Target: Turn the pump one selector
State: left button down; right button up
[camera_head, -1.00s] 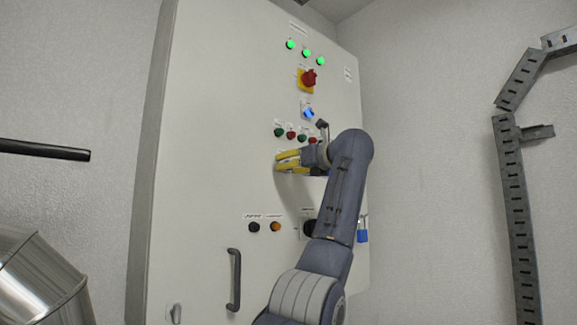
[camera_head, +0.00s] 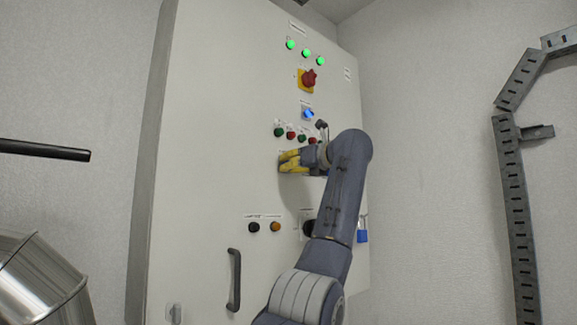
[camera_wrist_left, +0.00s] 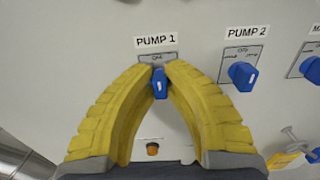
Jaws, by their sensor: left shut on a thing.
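The pump one selector (camera_wrist_left: 160,85) is a blue knob below the "PUMP 1" label in the left wrist view. Its handle stands about upright, with a pale mark near its lower end. My left gripper (camera_wrist_left: 160,69) has yellow fingers shut on this knob, one tip on each side of it. In the head view my left gripper (camera_head: 282,162) is at the cabinet front, below the row of push buttons, and the selector cannot be made out there. My right gripper is not in view.
The PUMP 2 selector (camera_wrist_left: 242,75) is close on the right, with another blue selector (camera_wrist_left: 312,69) at the edge. The grey cabinet (camera_head: 205,150) carries a red emergency knob (camera_head: 308,78), a black handle (camera_head: 234,280) and a blue padlock (camera_head: 362,235). A metal vessel (camera_head: 40,285) stands at left.

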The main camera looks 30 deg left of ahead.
pick_arm(q)
jog(key=shift+n, duration=0.3)
jog(key=n, duration=0.4)
jog(key=shift+s+n, duration=0.1)
jog(key=shift+n, duration=2.1)
jog(key=c, duration=1.4)
grip_release()
jog(key=shift+a, duration=0.1)
jog(key=shift+c, duration=0.2)
jog(key=v, duration=1.2)
